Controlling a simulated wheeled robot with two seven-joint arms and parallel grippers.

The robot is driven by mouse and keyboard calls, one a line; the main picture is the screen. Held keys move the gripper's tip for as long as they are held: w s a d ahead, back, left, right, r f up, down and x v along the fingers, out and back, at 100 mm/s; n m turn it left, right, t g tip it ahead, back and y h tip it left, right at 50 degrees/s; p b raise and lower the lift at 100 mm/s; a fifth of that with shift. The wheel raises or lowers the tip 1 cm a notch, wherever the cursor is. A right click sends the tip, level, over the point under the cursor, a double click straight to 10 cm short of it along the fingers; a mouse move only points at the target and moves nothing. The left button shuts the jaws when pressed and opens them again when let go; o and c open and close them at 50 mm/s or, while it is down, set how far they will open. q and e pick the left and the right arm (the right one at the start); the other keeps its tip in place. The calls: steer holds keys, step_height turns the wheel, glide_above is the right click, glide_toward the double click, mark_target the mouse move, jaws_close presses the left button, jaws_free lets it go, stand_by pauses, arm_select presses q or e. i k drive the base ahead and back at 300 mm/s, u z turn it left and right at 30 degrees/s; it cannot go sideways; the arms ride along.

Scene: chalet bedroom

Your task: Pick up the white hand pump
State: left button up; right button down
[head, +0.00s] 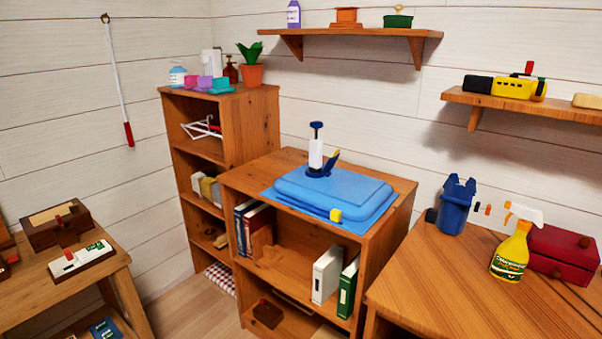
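What looks like the white hand pump (316,153) has a white upright barrel, a dark blue top knob and a dark blue base. It stands on a blue lidded container (290,187) on top of the middle wooden cabinet. A small yellow and dark blue piece sits against the right side of its base; I cannot tell whether it is part of the pump. Neither of my grippers is in the head view.
A yellow spray bottle (511,251), a blue bin (455,205) and a red box (562,251) stand on the right table. The taller bookcase (262,121) rises behind left, with a potted plant (250,67). A wall shelf (351,33) hangs above the pump.

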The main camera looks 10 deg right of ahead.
mark_target(315, 145)
steer(key=k, duration=0.5)
steer(key=z, duration=0.8)
steer(key=i, duration=0.85)
